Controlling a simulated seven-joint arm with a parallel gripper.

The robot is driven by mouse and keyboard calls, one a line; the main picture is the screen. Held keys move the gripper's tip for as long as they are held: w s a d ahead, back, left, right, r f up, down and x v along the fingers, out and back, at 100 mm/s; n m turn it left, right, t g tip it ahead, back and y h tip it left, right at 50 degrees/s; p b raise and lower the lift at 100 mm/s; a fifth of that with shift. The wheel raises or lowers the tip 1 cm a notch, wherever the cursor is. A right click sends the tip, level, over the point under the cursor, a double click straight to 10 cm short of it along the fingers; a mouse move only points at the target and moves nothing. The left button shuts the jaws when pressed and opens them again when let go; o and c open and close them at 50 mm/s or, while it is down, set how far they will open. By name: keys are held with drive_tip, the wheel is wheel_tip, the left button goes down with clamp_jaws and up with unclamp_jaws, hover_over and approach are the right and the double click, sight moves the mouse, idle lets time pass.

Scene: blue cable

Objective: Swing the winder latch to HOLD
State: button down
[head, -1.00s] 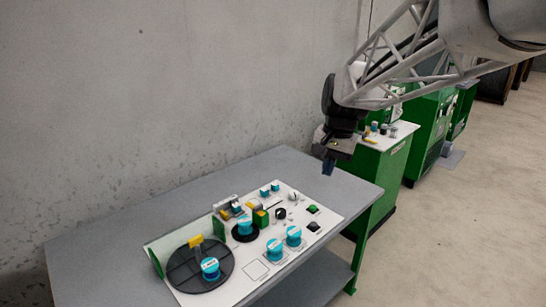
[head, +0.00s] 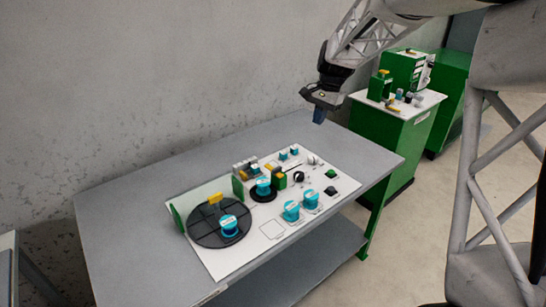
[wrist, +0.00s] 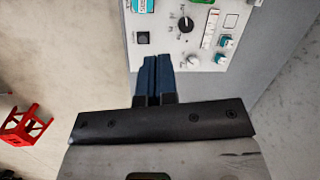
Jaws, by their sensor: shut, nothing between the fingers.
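My gripper (head: 319,116) hangs above the grey table, just beyond the back right corner of the white control panel (head: 215,262). Its dark blue fingers are together and empty; they also show in the wrist view (wrist: 153,80). The panel carries a large dark disc (head: 203,236) with a yellow piece (head: 214,198), and a smaller black disc with a teal-topped spool (head: 263,187). A black dial (head: 299,176) and a white knob (head: 313,160) are on the right part; the black dial (wrist: 186,24) is sharper in the wrist view. I cannot tell which part is the winder latch, nor read its setting.
Two teal spools (head: 291,211) stand near the panel's front edge. Green upright blocks (head: 238,188) stand on the panel. Grey table top (head: 125,205) is bare at left and behind. A green cabinet (head: 392,140) stands beyond the table's right end. A red stool (wrist: 24,126) is on the floor.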

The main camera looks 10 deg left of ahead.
drive_tip(key=w+a+f+m+g, duration=0.1)
drive_tip(key=w+a+f, duration=0.4)
drive_tip(key=w+f, duration=0.2)
drive_tip(key=w+a+f+m+g+y, duration=0.1)
drive_tip(key=w+a+f, duration=0.4)
drive_tip(key=w+f, duration=0.3)
drive_tip(key=shift+w+a+f+m, duration=0.25)
drive_tip(key=shift+w+m, duration=0.15)
drive_tip(key=shift+w, duration=0.85)
drive_tip(key=x, duration=0.9)
drive_tip(key=shift+s+f, duration=0.1)
drive_tip(key=shift+f, duration=0.15)
drive_tip(key=shift+s+a+f, duration=0.2)
drive_tip(key=shift+s+a, duration=1.25)
drive_tip(key=shift+a, duration=0.05)
